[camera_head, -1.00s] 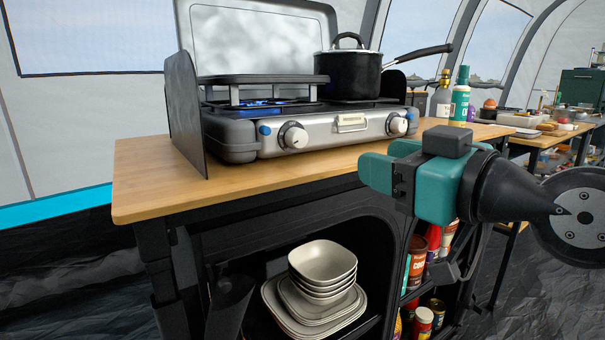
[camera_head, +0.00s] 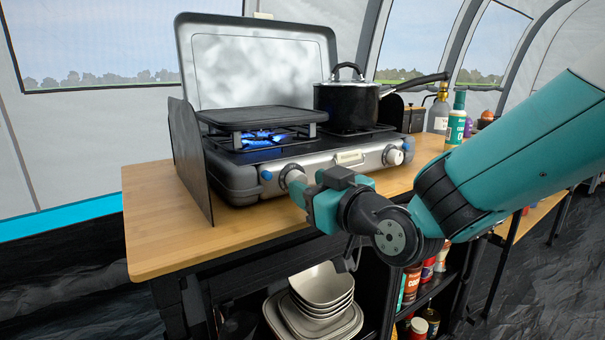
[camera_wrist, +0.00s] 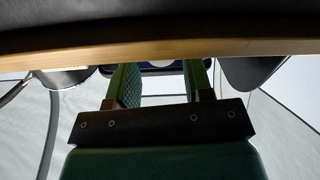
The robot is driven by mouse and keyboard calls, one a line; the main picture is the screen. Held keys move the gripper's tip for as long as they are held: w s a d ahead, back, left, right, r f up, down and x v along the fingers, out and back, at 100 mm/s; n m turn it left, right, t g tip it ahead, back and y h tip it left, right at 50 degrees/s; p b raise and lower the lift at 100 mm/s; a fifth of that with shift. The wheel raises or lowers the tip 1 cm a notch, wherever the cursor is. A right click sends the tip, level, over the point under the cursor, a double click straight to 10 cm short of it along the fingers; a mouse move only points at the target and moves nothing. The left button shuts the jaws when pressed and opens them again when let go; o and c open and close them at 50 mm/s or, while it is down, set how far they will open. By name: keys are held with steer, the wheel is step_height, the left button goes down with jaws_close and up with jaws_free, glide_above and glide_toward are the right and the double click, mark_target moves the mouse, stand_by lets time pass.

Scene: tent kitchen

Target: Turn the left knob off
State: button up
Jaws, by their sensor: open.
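The left knob (camera_head: 292,174) is a round silver dial on the front of the grey camping stove (camera_head: 235,183). Blue flame (camera_head: 265,138) burns at the left burner under a dark griddle plate (camera_head: 262,117). My gripper (camera_head: 300,188) is at the left knob in the head view and partly covers it. Whether it touches the knob cannot be told. In the wrist view my gripper (camera_wrist: 160,78) shows two green fingers spread apart, with a small part of the stove front between and beyond their tips. The right knob (camera_head: 393,156) is clear of my gripper.
A black pot (camera_head: 346,106) with a lid stands on the right burner, its handle pointing right. The stove sits on a wooden table (camera_head: 160,235). Stacked bowls (camera_head: 322,285) are on the shelf below. Bottles (camera_head: 456,120) stand right of the stove.

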mark_target(302, 181)
steer(key=shift+x, duration=1.55)
steer(key=shift+c, duration=0.2)
steer(key=c, duration=0.6)
steer(key=shift+m, duration=1.6)
steer(key=o, duration=0.6)
steer(key=shift+d, duration=0.1)
steer(key=shift+o, duration=0.2)
